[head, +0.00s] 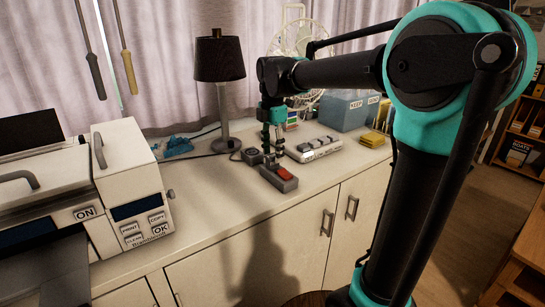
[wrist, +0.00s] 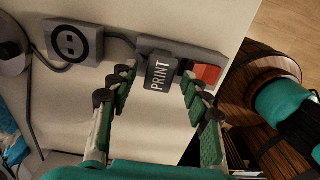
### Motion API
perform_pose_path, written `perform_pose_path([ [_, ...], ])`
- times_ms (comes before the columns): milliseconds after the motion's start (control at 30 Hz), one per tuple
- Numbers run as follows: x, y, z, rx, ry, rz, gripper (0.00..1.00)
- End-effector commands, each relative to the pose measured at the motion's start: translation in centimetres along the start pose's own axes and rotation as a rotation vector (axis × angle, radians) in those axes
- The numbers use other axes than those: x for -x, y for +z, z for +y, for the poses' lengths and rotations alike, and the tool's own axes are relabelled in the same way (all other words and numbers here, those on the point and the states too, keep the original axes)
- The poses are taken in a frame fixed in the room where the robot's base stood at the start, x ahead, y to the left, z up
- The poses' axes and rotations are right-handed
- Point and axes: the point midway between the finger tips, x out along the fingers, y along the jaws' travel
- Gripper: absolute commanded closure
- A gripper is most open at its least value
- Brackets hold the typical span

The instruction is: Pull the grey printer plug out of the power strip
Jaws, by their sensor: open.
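The power strip (head: 290,184) lies on the white cabinet top, with a red switch (head: 286,173) at its near end. The wrist view shows the strip (wrist: 182,48) and the red switch (wrist: 207,73). The grey plug (wrist: 158,75), marked PRINT, sits at the strip beside the switch. My gripper (head: 271,158) points down over the strip. In the wrist view its open fingers (wrist: 157,84) stand on either side of the plug. I cannot tell whether they touch it. In the head view the gripper hides the plug.
A grey block with a round socket-like face (wrist: 73,43) sits beside the strip, with a cable between them. A lamp (head: 220,65) stands behind. A white labelled device (head: 313,148) lies to the right, and the printer (head: 128,180) to the left. The counter's front is clear.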

Motion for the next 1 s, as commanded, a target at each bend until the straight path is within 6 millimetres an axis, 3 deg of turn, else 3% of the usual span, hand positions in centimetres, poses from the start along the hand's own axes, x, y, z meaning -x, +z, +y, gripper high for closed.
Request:
perform_pose_path([
  [200, -1.9, 0.0, 0.0, 0.000, 0.000, 0.000, 0.52],
  [567, -2.2, 0.0, 0.0, 0.000, 0.000, 0.000, 0.53],
  [933, -2.2, 0.0, 0.0, 0.000, 0.000, 0.000, 0.99],
  [967, -2.2, 0.0, 0.0, 0.000, 0.000, 0.000, 0.73],
  [1000, -2.2, 0.0, 0.0, 0.000, 0.000, 0.000, 0.79],
])
